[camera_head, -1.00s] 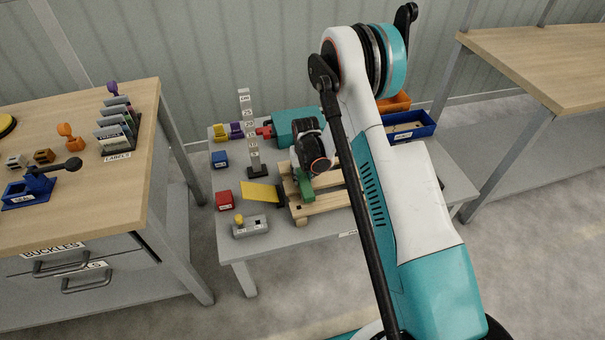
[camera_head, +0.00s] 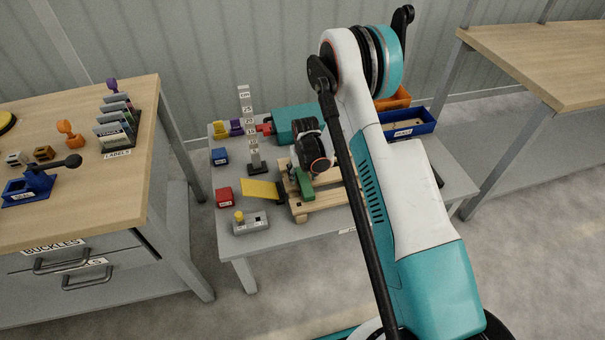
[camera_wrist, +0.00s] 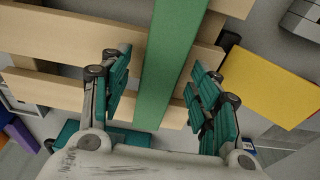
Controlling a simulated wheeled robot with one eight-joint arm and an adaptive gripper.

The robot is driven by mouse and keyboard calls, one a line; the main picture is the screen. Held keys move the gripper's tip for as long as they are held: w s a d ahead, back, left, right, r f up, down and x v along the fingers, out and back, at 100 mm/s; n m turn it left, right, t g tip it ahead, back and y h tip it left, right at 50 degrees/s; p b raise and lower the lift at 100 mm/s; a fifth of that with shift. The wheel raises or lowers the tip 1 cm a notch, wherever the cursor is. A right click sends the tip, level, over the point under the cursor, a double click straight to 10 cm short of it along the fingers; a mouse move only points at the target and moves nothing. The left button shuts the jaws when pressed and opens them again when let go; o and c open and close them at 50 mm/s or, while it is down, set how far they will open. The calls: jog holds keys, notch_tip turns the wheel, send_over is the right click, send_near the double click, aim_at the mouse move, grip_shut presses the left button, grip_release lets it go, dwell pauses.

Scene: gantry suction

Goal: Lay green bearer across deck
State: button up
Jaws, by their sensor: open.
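The green bearer (camera_head: 306,186) is a long flat bar lying crosswise over the pale wooden slats of the deck (camera_head: 325,201) on the grey table. In the wrist view the bearer (camera_wrist: 168,60) runs from the top edge down between my fingers, with deck slats (camera_wrist: 60,38) passing beneath it. My gripper (camera_wrist: 160,85) is open, one teal-padded finger on each side of the bearer, with a visible gap on both sides. In the head view my wrist hides the bearer's far part and my arm hides the deck's right side.
A yellow plate (camera_head: 262,190) sits left of the deck. A blue bin (camera_head: 409,125) is at the back right. Bare tabletop lies in front.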

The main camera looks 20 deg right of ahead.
notch_tip(320, 180, up, 12)
jog(key=s, duration=0.1)
jog(key=shift+s, duration=0.4)
dwell(0.5)
notch_tip(320, 180, up, 13)
jog(key=t, duration=0.1)
send_over(304, 180)
jog(key=s, duration=0.4)
jog(key=s+r+t, duration=0.1)
jog(key=s+r, duration=0.7)
jog(key=r, duration=0.3)
jog(key=s+r+t, duration=0.1)
jog(key=s+r, duration=0.1)
jog(key=s, duration=0.7)
jog(key=s+r+t, duration=0.2)
jog(key=s+r, duration=0.1)
jog(key=s, duration=0.7)
jog(key=shift+s, duration=0.25)
